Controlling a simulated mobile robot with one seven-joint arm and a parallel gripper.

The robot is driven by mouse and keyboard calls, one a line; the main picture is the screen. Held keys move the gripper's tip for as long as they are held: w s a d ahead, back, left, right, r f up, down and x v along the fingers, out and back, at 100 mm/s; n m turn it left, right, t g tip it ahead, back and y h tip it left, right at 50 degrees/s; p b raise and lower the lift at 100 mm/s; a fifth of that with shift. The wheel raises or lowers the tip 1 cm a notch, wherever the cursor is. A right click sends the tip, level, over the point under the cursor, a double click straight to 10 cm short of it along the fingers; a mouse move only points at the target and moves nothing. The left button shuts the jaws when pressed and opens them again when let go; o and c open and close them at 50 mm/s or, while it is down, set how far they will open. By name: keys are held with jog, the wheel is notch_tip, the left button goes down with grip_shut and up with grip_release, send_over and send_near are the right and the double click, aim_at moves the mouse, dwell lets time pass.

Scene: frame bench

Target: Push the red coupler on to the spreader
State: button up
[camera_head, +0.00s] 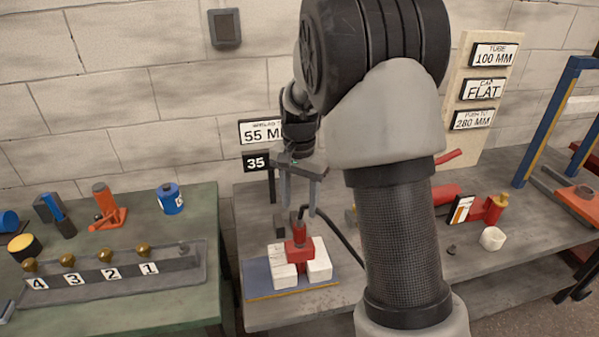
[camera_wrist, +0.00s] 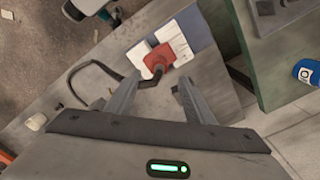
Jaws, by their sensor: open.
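A red tool (camera_head: 299,252), which looks like the spreader, sits between white blocks (camera_head: 319,262) on a blue-grey mat. A narrow upright neck rises from its top, with a black hose (camera_head: 345,240) curving away to the right. In the wrist view the red tool (camera_wrist: 160,56) and hose (camera_wrist: 88,69) also show. I cannot clearly make out the red coupler apart from the tool. My gripper (camera_head: 299,206) is open and empty above the tool, fingers pointing down on either side of the neck's line. In the wrist view the fingertips (camera_wrist: 158,80) flank the hose end.
A green bench (camera_head: 205,225) at left carries a numbered rack (camera_head: 115,282), a blue can (camera_head: 170,199) and an orange jack (camera_head: 107,207). Right of my arm are red cylinders, a white cup (camera_head: 491,239) and a blue press frame (camera_head: 547,120). Signs (camera_head: 263,131) stand behind the tool.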

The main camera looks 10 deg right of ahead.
notch_tip(320, 180, up, 9)
jog(key=shift+r+p, duration=0.15)
jog(key=shift+p, duration=0.25)
jog(key=s+r+n+t+p, duration=0.2)
jog(key=s+r+n+p, duration=0.2)
jog(key=s+r, duration=0.4)
jog(key=s+r+n+t+p, duration=0.3)
jog(key=s+r, duration=0.4)
jog(key=s, duration=1)
jog(key=shift+r+n+t+p, duration=0.3)
jog(key=shift+r+n+p, duration=0.1)
jog(key=shift+n+p, duration=0.15)
